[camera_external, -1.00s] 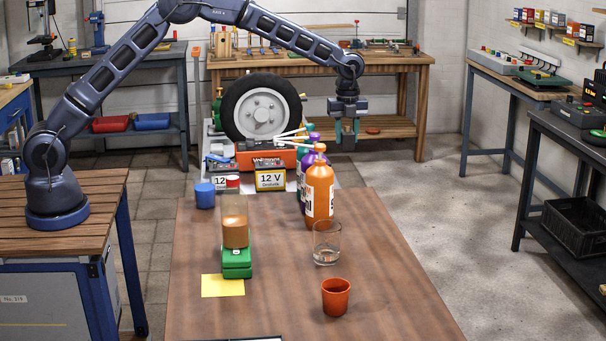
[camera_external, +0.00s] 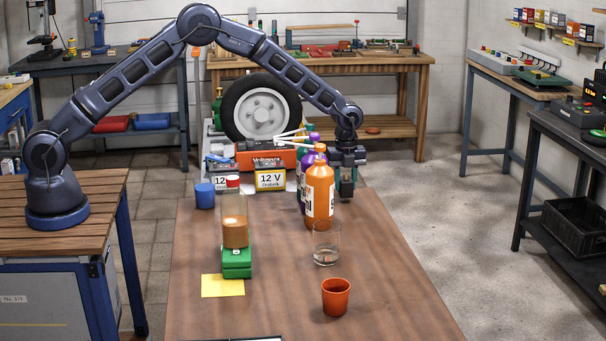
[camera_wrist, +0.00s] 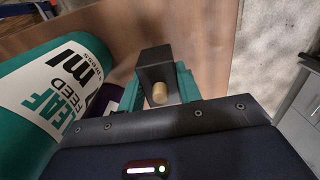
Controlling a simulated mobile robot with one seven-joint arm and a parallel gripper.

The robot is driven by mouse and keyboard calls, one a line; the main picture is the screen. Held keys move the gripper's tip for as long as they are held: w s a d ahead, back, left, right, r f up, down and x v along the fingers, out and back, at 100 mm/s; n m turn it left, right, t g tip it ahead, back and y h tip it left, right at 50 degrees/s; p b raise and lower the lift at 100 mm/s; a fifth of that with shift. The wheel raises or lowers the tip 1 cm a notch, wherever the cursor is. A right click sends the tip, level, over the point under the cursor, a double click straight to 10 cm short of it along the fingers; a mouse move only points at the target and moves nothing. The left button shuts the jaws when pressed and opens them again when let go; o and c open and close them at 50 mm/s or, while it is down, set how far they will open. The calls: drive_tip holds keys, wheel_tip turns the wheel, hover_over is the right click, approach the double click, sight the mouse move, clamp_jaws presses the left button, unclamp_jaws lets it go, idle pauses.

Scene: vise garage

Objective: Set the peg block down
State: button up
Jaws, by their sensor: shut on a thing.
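The peg block (camera_wrist: 156,62) is a dark grey block with a short light wooden peg (camera_wrist: 160,94) sticking out of it. In the wrist view it sits between the teal fingers of my gripper (camera_wrist: 158,88), which is shut on it. In the external view my gripper (camera_external: 347,188) points down at the far right end of the brown table (camera_external: 400,290), just right of the orange bottle (camera_external: 320,192). The block looks small and dark there, low against the tabletop. I cannot tell whether it touches the table.
A teal leaf-feed bottle (camera_wrist: 52,90) stands close on the left in the wrist view, with a purple bottle (camera_wrist: 103,98) beside it. A glass (camera_external: 326,243) and an orange cup (camera_external: 336,297) stand nearer the front. The table's right edge is close; its front right is clear.

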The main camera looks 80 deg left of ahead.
drive_tip(key=shift+f, duration=0.85)
drive_tip(key=shift+f, duration=0.15)
drive_tip(key=o, duration=1)
